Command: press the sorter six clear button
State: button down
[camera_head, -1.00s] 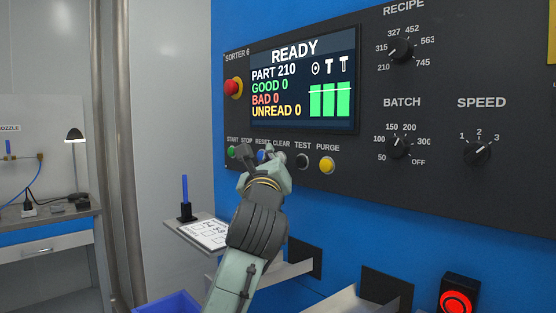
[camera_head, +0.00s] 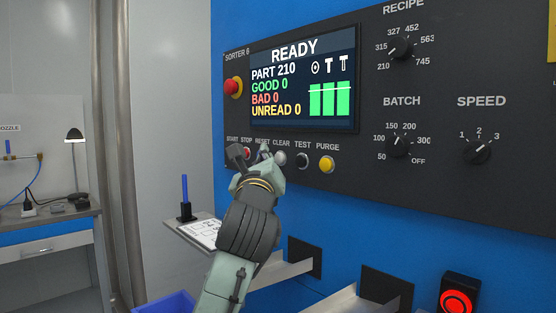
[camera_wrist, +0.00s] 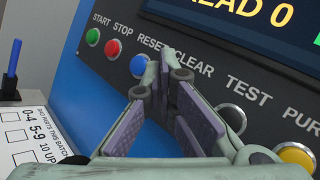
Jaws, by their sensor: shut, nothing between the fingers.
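The grey clear button (camera_head: 281,158) is on sorter six's dark panel, under the CLEAR label and just right of my gripper in the head view. In the wrist view, my shut fingers hide it. My gripper (camera_wrist: 173,66) is shut and empty, with its tips pointing toward the panel between the blue reset button (camera_wrist: 138,66) and the black test button (camera_wrist: 232,118). In the head view, my gripper (camera_head: 256,156) covers the reset button. Whether the tips touch the panel I cannot tell.
The yellow purge button (camera_head: 327,164) is farther right in the row; the red stop button (camera_head: 246,152) is left. A red emergency knob (camera_head: 233,87) and the READY screen (camera_head: 305,80) are above. A shelf with a card (camera_head: 200,233) and blue marker (camera_head: 185,190) sits lower left.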

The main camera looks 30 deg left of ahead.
jog(key=s, duration=0.1)
jog(key=s+a, duration=0.1)
jog(key=s, duration=0.2)
jog(key=shift+s+a, duration=0.35)
dwell(0.8)
